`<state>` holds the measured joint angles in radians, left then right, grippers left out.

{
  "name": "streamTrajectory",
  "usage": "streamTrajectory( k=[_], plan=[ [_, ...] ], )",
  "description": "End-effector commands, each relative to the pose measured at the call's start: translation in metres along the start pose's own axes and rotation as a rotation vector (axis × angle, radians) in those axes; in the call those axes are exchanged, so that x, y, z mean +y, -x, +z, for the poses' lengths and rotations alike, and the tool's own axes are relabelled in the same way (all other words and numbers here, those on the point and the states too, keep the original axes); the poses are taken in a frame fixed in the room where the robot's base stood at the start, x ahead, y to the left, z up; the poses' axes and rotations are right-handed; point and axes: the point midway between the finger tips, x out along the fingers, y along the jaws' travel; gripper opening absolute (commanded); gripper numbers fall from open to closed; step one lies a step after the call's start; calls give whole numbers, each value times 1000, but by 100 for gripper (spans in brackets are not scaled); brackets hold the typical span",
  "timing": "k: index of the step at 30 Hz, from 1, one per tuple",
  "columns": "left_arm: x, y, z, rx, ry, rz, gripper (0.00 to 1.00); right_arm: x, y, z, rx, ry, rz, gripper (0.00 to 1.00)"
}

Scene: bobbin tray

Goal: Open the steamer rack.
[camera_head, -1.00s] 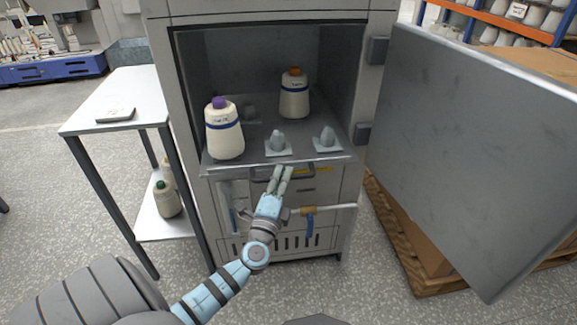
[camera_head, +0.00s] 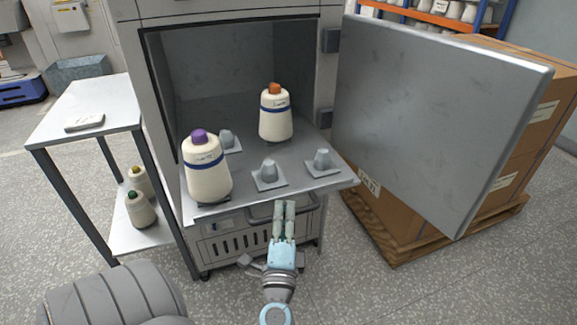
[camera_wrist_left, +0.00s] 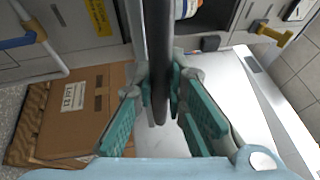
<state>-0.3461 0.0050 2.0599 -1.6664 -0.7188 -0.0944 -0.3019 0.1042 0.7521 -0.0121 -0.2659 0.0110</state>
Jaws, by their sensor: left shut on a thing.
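The steamer rack (camera_head: 300,186) is a grey metal shelf, pulled partly out of the open steamer cabinet (camera_head: 230,60). It bears a white cone with a purple top (camera_head: 208,172) at front left and one with an orange top (camera_head: 275,118) farther back. Several grey pegs stand empty on it, one at the front middle (camera_head: 268,175). My left gripper (camera_head: 285,210) is at the rack's front edge, shut on its handle. In the left wrist view the handle (camera_wrist_left: 158,45) is a dark bar between the green finger pads. My right gripper is out of view.
The steamer door (camera_head: 430,120) stands wide open at right, before cardboard boxes (camera_head: 400,215) on a wooden pallet. A side table (camera_head: 85,115) at left has cones on its lower shelf (camera_head: 140,208).

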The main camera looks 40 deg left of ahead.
Motion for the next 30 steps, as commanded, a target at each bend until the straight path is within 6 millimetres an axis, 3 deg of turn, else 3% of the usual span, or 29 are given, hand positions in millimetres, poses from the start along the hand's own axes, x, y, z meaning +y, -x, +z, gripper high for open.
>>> streamTrajectory(
  k=[12, 13, 16, 26, 30],
  plan=[
    [0, 3, 2, -10, -2, 2, 0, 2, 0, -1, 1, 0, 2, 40],
    [0, 3, 2, -10, -2, 2, 17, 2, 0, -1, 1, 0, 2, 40],
    [0, 2, 2, -8, -2, 2, 33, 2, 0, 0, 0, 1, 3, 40],
    [-3, 2, 1, -7, 0, 0, 33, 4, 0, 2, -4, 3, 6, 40],
    [-25, -2, 3, -7, 4, -3, 33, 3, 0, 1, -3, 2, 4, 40]
  ],
)
